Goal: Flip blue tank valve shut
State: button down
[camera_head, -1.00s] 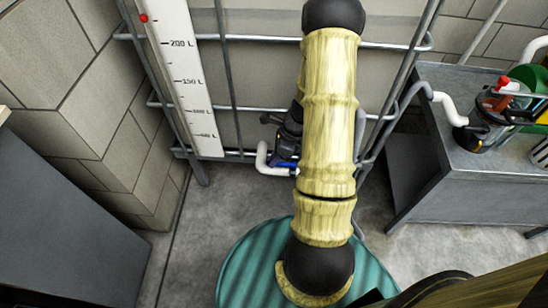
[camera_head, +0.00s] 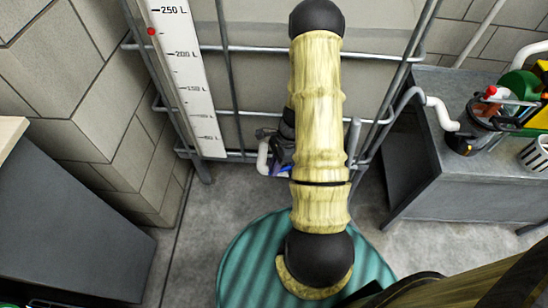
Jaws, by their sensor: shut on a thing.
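The blue tank valve (camera_head: 284,171) sits low on the front of the tank, at the white outlet pipe (camera_head: 262,158). Only a small blue part of it shows. My gripper (camera_head: 280,152) is at the valve, dark and mostly hidden behind my wooden-looking arm. It is shut on the blue valve's handle, though the fingertips and the handle's exact angle are hard to make out.
The tank (camera_head: 262,80) stands in a metal bar cage with a white litre scale (camera_head: 182,70) at left. A teal ribbed round surface (camera_head: 250,270) lies below my arm. A grey bench (camera_head: 420,165) with tools stands right, a dark cabinet (camera_head: 70,225) left.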

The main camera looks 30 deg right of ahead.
jog(key=s+d+n+g+h+p, duration=0.2)
jog(key=s+n+p, duration=0.4)
jog(key=n, duration=0.7)
jog(key=shift+d+g+h+p, duration=0.15)
jog(key=shift+g+h+p, duration=0.85)
jog(key=shift+p, duration=0.4)
jog(key=c, duration=1.5)
grip_release()
jog(key=shift+o, duration=0.6)
jog(key=shift+s, duration=0.1)
jog(key=p+v, duration=0.1)
jog(key=v, duration=0.6)
jog(key=shift+r, duration=0.25)
